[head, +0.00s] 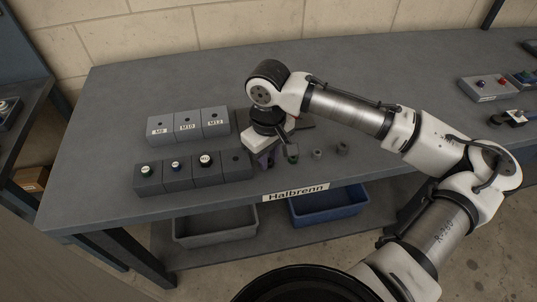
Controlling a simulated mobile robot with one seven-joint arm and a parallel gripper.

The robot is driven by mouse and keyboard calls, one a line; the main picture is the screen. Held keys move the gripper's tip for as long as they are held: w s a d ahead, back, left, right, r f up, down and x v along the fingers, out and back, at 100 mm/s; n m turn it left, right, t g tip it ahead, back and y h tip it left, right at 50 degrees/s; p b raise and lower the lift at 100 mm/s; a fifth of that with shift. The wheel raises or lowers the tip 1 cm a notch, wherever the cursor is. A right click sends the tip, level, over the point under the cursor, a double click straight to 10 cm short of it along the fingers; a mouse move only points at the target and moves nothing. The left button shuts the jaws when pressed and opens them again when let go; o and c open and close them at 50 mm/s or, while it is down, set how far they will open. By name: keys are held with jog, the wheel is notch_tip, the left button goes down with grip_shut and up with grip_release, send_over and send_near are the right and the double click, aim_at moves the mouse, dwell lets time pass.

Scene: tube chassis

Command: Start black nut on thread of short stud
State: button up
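My gripper (267,157) points down over the front middle of the grey bench, just right of the front row of blocks. Its fingers are small and dark here, and I cannot tell whether they are open or hold something. Right of it stand a small dark piece with some green (291,154) and two small grey pieces, one nearer (317,153) and one farther right (342,148). They are too small to tell as nuts or studs. I cannot make out the black nut or the short stud for certain; the gripper and wrist may hide them.
Three grey blocks marked M8, M10 and M12 (188,125) stand behind a front row of dark blocks (193,172) with capped pieces and one open hole. A grey bin (215,228) and a blue bin (328,206) sit below the bench (120,100). Its left end is clear.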

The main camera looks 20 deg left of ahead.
grip_shut()
jog(key=shift+r+p, duration=1.05)
